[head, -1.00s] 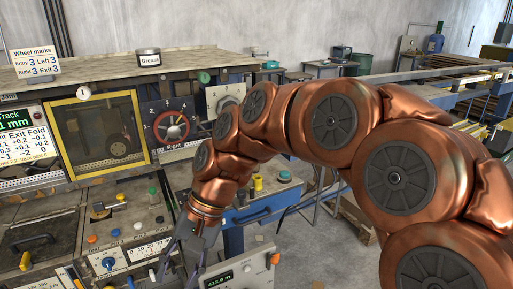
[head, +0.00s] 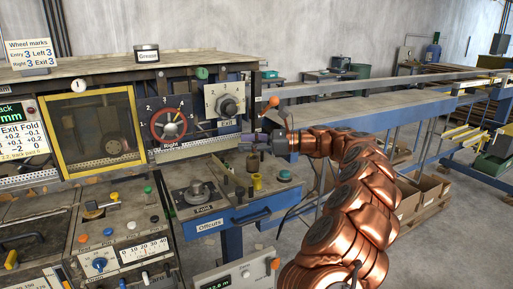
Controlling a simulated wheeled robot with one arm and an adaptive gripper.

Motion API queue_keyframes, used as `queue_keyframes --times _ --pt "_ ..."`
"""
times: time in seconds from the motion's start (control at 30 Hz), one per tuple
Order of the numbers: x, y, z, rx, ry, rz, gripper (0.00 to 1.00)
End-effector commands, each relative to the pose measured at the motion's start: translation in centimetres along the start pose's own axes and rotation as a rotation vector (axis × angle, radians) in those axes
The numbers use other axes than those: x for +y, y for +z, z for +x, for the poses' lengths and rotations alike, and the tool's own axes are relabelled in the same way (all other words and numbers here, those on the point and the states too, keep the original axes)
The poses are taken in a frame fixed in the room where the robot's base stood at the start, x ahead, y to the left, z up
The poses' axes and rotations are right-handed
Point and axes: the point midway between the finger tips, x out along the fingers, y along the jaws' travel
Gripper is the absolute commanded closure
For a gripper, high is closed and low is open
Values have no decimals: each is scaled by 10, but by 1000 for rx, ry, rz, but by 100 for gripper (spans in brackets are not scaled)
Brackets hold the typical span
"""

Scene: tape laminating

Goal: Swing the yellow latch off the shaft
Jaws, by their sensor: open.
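My gripper (head: 262,139) is open. It points left, at the right end of the machine, just below and right of the Exit dial (head: 229,104). Its fingers are small and partly blend with the dark parts behind them. A purplish piece lies at or beside the fingertips; I cannot tell whether they touch it. I cannot make out the yellow latch or its shaft for certain; the gripper may hide them.
An orange-knobbed lever (head: 273,102) stands just above my gripper. A yellow-framed window (head: 92,133) is at left. Blue rails (head: 370,108) run to the right.

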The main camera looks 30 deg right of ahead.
Motion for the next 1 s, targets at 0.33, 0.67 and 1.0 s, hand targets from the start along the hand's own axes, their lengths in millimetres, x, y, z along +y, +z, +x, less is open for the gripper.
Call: queue_keyframes --times 0.33,0.67,1.0 --pt "-53 -47 -88 -43 -200 153 54" --pt "-61 -44 -60 -46 -205 161 54" --pt "-69 -45 -21 -45 -206 160 54"
